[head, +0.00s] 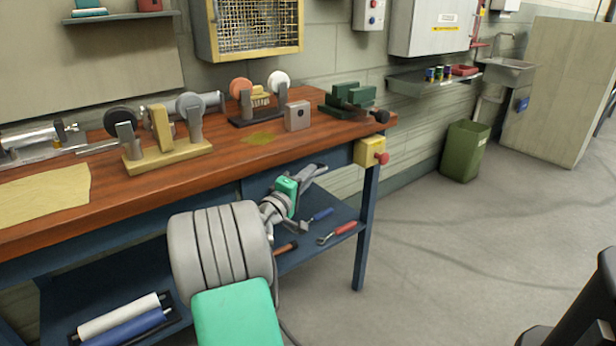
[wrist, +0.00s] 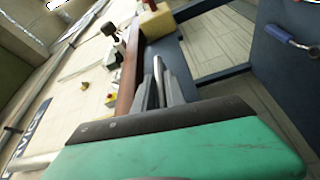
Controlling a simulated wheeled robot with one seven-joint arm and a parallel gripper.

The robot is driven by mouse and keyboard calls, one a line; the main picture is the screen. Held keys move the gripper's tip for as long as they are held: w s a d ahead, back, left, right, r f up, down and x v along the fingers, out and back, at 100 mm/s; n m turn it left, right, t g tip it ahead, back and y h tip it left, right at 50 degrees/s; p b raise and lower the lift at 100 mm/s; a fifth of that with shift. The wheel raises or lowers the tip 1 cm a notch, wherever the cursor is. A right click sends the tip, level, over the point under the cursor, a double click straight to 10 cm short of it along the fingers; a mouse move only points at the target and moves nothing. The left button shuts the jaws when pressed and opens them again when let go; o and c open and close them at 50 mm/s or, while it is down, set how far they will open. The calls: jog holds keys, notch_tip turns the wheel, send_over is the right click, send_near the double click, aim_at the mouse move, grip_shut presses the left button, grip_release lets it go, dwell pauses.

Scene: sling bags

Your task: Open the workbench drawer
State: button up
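The workbench (head: 225,165) has a brown wooden top and a blue frame. A blue drawer front (head: 258,187) shows under the top towards its right end, partly hidden behind my arm; it looks flush with the frame. My gripper (head: 312,174) is in front of the bench, just below the top's front edge. In the wrist view the grey fingers of my gripper (wrist: 162,85) lie beside the wooden edge. A pale bar (wrist: 158,72), perhaps the drawer handle, shows between them. I cannot tell whether the fingers touch or clamp it.
A yellow box with a red button (head: 370,152) hangs at the bench's right corner, near my gripper. A lower shelf (head: 325,240) holds hand tools and rolls. Fixtures and a green vise (head: 347,98) stand on top.

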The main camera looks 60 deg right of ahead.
grip_shut()
dwell(1.0)
